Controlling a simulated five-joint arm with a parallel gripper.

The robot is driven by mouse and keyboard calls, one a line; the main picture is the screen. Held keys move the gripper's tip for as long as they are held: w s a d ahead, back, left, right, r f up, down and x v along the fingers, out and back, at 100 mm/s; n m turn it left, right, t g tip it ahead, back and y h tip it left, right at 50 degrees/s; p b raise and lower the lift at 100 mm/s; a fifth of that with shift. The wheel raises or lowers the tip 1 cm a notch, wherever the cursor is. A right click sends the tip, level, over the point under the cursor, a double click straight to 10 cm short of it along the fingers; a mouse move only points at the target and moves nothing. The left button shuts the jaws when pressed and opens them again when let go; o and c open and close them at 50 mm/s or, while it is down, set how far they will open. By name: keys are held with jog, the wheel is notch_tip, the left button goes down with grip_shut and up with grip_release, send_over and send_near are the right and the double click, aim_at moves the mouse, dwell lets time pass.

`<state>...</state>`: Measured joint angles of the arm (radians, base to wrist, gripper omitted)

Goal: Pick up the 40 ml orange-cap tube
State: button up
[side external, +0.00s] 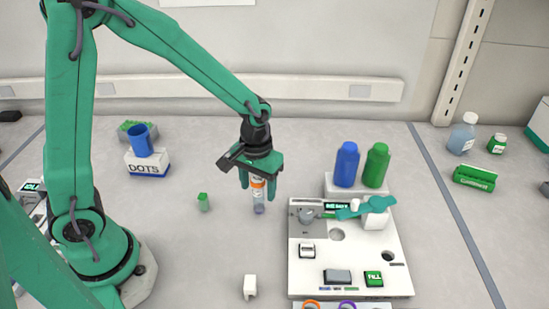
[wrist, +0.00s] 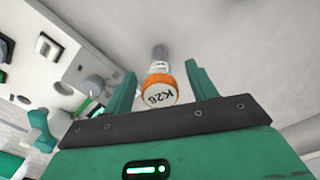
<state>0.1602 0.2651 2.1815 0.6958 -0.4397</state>
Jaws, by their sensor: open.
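The orange-cap tube (side external: 258,194) stands upright on the bench in the side external view, with a clear body, a white label and an orange cap. My gripper (side external: 258,187) is above and around the cap, pointing down. Its two green fingers (wrist: 158,82) are open, one on each side of the tube, with visible gaps to the cap. The volume marking on the tube is too small to read.
A small green-cap tube (side external: 203,202) stands to the left. A white device (side external: 350,255) lies to the right, with a blue bottle (side external: 346,164) and a green bottle (side external: 376,165) behind it. A white block (side external: 250,287) is in front. The bench around the tube is clear.

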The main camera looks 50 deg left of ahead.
jog(key=shift+f, duration=0.55)
jog(key=c, duration=1)
